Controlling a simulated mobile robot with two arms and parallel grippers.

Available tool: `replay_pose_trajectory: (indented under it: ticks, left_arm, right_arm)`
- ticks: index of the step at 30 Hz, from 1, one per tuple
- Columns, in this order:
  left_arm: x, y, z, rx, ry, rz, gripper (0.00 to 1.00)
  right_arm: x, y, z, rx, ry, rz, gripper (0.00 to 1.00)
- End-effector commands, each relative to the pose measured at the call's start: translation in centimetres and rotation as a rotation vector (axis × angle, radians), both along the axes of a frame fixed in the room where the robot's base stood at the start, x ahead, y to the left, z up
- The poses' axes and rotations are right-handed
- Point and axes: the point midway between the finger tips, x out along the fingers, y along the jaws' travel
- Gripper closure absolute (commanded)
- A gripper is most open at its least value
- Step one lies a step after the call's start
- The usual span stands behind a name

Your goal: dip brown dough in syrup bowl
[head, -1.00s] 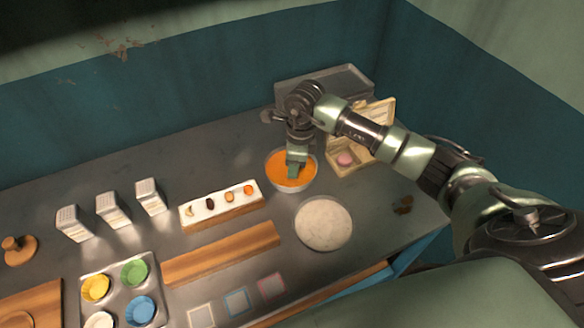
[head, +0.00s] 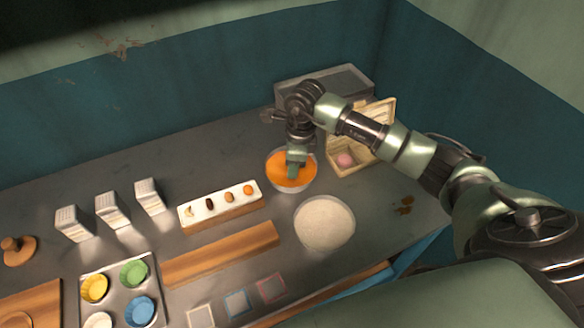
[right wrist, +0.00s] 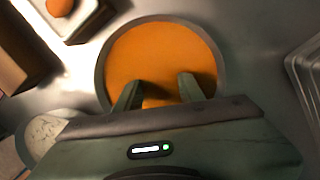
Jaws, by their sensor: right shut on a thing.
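The syrup bowl (head: 280,183) stands on the table, filled with orange syrup (right wrist: 165,50). My right gripper (head: 294,174) points down into the bowl, its fingertips at or in the syrup. In the right wrist view the two fingers (right wrist: 158,92) are apart, with a dark brown patch, the brown dough (right wrist: 157,90), between them. The dough is mostly hidden, and I cannot tell how deep it sits in the syrup. My left gripper is not in view.
A bowl of pale powder (head: 324,222) stands in front of the syrup bowl. A white tray with small pieces (head: 222,219) is to its left, an open box (head: 345,165) to its right. A metal tray (head: 345,80) is behind.

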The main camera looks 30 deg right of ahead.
Motion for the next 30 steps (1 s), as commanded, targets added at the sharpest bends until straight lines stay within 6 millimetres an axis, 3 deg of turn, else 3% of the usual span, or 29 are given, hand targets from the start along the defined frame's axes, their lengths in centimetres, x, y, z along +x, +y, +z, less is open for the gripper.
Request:
replay_pose_trajectory:
  ticks: [17, 30]
  left_arm:
    - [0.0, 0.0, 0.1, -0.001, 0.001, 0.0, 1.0]
    - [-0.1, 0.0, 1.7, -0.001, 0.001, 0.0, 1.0]
  right_arm:
    - [0.0, 0.0, 0.2, 0.0, 0.0, 0.0, 1.0]
    - [0.0, 0.0, 2.8, -0.001, -0.002, 0.0, 1.0]
